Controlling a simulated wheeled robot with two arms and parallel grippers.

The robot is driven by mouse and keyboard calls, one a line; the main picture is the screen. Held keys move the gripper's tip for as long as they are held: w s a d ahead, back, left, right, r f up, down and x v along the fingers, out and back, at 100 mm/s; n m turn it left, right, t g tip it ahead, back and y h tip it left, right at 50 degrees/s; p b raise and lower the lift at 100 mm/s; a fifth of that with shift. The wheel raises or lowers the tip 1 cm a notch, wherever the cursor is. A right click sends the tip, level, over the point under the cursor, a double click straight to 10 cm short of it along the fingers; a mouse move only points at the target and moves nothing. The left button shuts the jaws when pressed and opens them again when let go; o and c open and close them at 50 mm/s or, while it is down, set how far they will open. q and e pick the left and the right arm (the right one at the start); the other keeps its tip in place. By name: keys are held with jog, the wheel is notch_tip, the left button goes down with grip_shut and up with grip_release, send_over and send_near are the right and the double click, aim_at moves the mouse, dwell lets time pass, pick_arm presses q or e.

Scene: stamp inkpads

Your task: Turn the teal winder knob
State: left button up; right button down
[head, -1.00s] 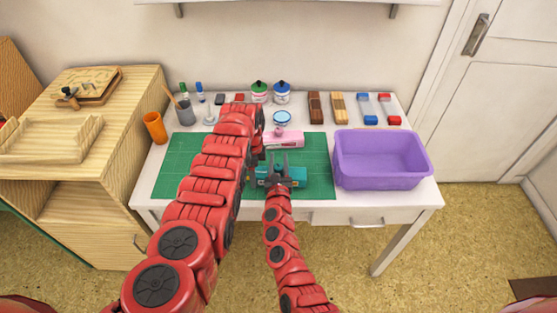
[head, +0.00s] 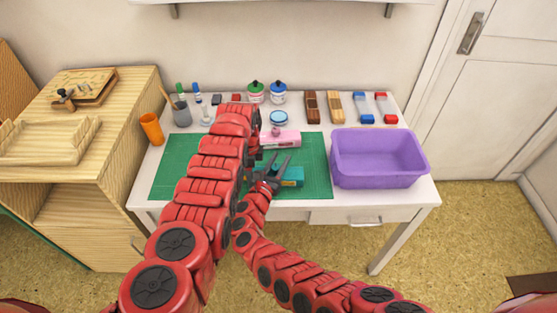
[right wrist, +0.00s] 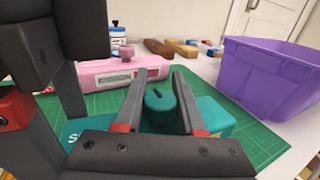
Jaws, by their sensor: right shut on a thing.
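The teal winder (head: 292,177) lies on the green cutting mat (head: 315,150). In the right wrist view its teal body (right wrist: 215,116) shows behind the fingers, with the upright teal knob (right wrist: 158,98) marked by a dark slot on top. My right gripper (head: 279,160) is shut on the knob, one finger along each side; its fingers also show in the right wrist view (right wrist: 158,84). My left arm (head: 215,160) reaches over the mat, its dark gripper (head: 254,168) low at the winder's left end. Whether those jaws are open or shut is hidden.
A pink device (head: 282,139) lies just behind the winder. A purple bin (head: 378,178) stands to the right of the mat. Jars (head: 278,91), stamps and brushes line the table's back. The mat's front left is clear.

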jog(key=c, duration=0.5)
grip_release()
jog(key=v, duration=1.2)
jog(key=shift+d, duration=0.1)
